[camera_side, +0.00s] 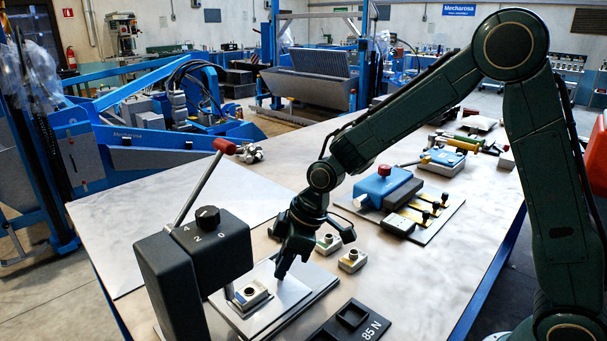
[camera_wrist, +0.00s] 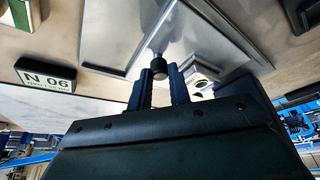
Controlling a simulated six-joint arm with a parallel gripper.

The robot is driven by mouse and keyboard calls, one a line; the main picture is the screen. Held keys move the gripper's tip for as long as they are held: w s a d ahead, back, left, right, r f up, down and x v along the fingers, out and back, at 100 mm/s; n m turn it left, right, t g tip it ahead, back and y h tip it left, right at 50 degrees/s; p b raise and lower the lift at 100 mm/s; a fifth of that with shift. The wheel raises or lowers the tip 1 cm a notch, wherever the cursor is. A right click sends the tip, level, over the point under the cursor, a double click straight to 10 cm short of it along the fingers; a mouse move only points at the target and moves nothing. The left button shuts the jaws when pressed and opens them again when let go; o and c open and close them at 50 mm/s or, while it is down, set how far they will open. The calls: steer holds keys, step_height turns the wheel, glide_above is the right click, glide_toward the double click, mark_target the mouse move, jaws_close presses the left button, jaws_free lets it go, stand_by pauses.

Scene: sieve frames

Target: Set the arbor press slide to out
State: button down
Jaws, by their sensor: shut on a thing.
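The arbor press (camera_side: 190,262) stands at the front left, with a black head, a dial marked 4, 2, 0 and a raised lever with a red knob (camera_side: 225,146). Its silver slide (camera_side: 293,285) lies low beside the head and carries a small pale part with a round top (camera_side: 250,295). My gripper (camera_side: 282,274) points down at the slide's right side. In the wrist view my gripper (camera_wrist: 161,88) is shut on the dark round knob (camera_wrist: 159,67) of the slide. The slide plate (camera_wrist: 205,42) shows behind it. The fingers hide the knob's lower part.
Two small parts (camera_side: 328,243) (camera_side: 352,260) stand right of the slide. A black tray marked 85 N (camera_side: 376,309) lies in front. A blue fixture with a red knob (camera_side: 385,186) stands behind. A block labelled N 06 (camera_wrist: 46,76) shows in the wrist view.

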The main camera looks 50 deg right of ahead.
steer(key=d, duration=0.8)
steer(key=shift+d, duration=0.25)
steer(key=c, duration=1.3)
jaws_free()
steer(key=shift+s+r, duration=0.1)
steer(key=shift+r, duration=0.3)
steer(key=v, duration=1.3)
steer(key=shift+s+d, duration=0.1)
